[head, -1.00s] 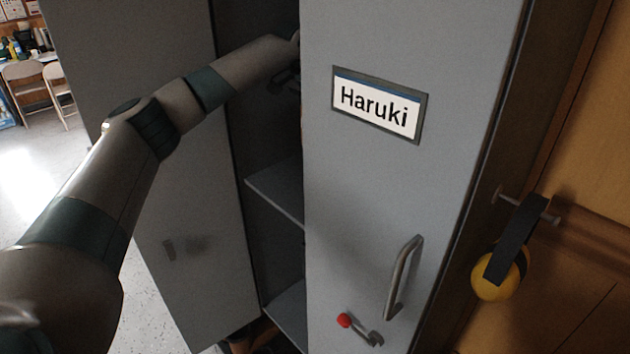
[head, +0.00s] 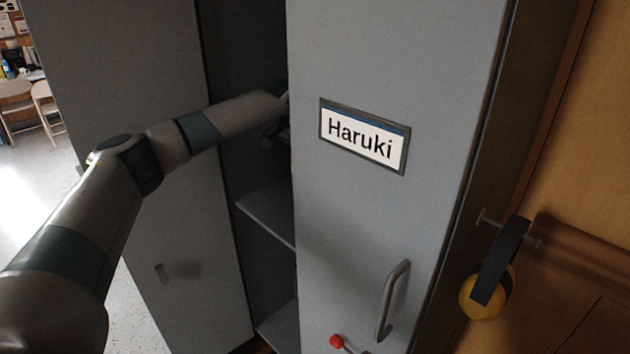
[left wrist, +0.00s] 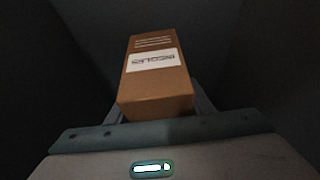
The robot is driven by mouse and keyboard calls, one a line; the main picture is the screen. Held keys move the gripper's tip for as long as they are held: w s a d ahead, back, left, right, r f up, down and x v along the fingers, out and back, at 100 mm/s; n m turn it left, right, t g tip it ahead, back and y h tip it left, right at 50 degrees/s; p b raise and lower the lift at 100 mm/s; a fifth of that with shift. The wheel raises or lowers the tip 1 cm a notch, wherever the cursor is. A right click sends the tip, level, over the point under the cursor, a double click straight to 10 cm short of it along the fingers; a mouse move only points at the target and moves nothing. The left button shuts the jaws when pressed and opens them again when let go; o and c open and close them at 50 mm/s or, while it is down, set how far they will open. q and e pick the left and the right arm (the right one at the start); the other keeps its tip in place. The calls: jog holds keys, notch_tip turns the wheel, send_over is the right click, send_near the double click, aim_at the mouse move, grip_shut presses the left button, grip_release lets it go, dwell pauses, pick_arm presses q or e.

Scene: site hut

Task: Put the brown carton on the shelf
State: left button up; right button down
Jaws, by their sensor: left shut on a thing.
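The brown carton (left wrist: 157,90), with a white printed label, shows in the left wrist view between the fingers of my left gripper (left wrist: 157,106). The gripper is shut on it. Dark walls surround the carton; no surface under it can be made out. In the head view my left arm reaches into the grey locker, and the gripper and carton are hidden behind the "Haruki" door (head: 340,215). A grey shelf (head: 268,215) shows inside the locker below my wrist, with part of it hidden by that door. My right gripper is not in view.
Another grey panel (head: 185,300) stands left of the opening, close to my left arm. A lower shelf (head: 280,328) shows below. The Haruki door has a handle (head: 393,300) and a red knob (head: 336,341). Yellow ear defenders (head: 490,285) hang at the right.

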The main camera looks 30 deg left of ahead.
pick_arm(q)
jog(key=shift+f+p, duration=0.7)
jog(key=shift+f, duration=1.15)
jog(key=shift+f, duration=0.15)
jog(key=o, duration=1.1)
jog(key=shift+s+a+r+b, duration=0.1)
jog(key=shift+s+r+b, duration=0.15)
jog(key=shift+r, duration=0.4)
jog(key=b+v, duration=0.3)
jog(key=v, duration=0.8)
jog(key=shift+w, duration=0.1)
